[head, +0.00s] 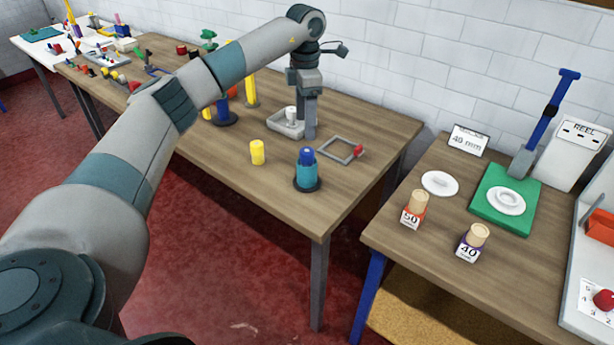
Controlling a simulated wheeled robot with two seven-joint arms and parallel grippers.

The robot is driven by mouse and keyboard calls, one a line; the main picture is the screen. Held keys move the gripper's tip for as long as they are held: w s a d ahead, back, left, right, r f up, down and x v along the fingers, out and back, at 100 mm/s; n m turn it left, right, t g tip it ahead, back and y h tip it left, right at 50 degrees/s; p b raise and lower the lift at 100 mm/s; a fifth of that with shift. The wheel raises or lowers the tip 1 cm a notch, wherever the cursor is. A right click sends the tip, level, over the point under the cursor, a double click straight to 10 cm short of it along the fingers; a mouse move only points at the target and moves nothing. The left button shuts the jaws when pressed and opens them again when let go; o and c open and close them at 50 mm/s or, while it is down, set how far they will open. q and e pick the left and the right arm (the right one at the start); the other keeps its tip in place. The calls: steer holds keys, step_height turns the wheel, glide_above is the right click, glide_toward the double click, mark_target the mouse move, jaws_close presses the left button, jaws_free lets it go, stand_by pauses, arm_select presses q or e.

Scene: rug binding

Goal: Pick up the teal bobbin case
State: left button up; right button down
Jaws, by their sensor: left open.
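A teal cylinder with a blue top (306,174), which looks like the teal bobbin case, stands upright on a dark round base near the front right of the middle wooden table (290,205). My left gripper (307,130) points down over the back of this table, beside a small white tray (287,127). It is open and is behind and apart from the teal cylinder. A small whitish piece (291,112) shows in the tray, partly beside the gripper. My right gripper is not in view.
A yellow cylinder (257,152) stands left of the teal one. A grey frame with a red piece (341,150) lies to its right. A blue-and-orange piece (222,108) is farther left. The right table holds a green board (483,219) and two labelled spools. The middle table's front edge is clear.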

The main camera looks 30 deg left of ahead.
mark_target(306, 149)
arm_select(q)
steer(key=shift+f, duration=0.15)
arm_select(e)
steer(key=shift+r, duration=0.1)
arm_select(q)
steer(key=shift+f, duration=0.3)
step_height(306, 149, down, 4)
steer(key=shift+r+p, duration=0.15)
steer(key=shift+p, duration=0.9)
step_height(306, 149, down, 7)
steer(key=shift+d+r+p, duration=0.1)
steer(key=shift+r+p, duration=0.1)
steer(key=shift+p, duration=1)
steer(key=shift+f, duration=0.5)
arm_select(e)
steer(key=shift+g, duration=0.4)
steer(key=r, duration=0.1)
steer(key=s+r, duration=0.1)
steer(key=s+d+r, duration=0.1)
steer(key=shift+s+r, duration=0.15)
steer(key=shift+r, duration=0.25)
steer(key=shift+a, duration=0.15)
